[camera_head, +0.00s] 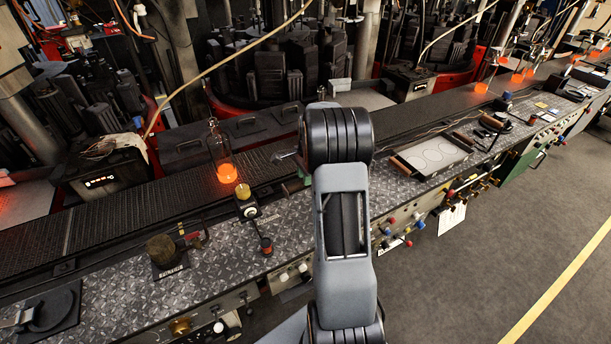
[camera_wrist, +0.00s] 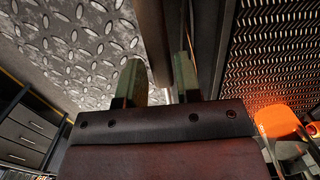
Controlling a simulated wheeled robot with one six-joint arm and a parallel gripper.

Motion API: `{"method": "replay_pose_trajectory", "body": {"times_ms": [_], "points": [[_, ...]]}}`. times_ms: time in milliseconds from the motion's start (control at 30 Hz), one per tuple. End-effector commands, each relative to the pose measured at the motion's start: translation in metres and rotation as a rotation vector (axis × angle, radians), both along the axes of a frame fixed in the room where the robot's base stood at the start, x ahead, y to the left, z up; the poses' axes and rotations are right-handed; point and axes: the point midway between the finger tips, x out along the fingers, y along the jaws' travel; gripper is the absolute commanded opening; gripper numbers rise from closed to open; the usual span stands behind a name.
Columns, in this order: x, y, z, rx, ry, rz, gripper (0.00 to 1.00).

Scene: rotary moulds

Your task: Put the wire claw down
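My gripper (camera_wrist: 158,78) has two greenish fingers that stand apart in the wrist view. In the head view my arm's dark joint hides most of the gripper. I cannot make out the wire claw for certain. A small grey metal piece (camera_head: 284,155) shows just left of that joint, over the conveyor side of the bench, and I cannot tell whether it is part of the claw.
A clear bottle with a glowing orange base (camera_head: 226,172) stands at the conveyor (camera_head: 110,208); orange glow also shows in the wrist view (camera_wrist: 278,122). A tray (camera_head: 432,155) with wooden handles lies right of my arm. The tread-plate bench (camera_head: 120,285) has bare stretches at the left.

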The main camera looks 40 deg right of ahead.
Motion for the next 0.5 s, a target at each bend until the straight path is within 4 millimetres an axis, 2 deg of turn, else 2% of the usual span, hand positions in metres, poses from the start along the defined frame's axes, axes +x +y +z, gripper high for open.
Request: {"method": "replay_pose_trajectory", "body": {"times_ms": [33,167,500], "points": [[0.0000,0.0000,0.0001,0.000,0.000,0.000,0.36],[0.0000,0.0000,0.0002,0.000,0.000,0.000,0.49],[0.0005,-0.0009,0.0068,-0.001,-0.003,0.000,0.49]]}}
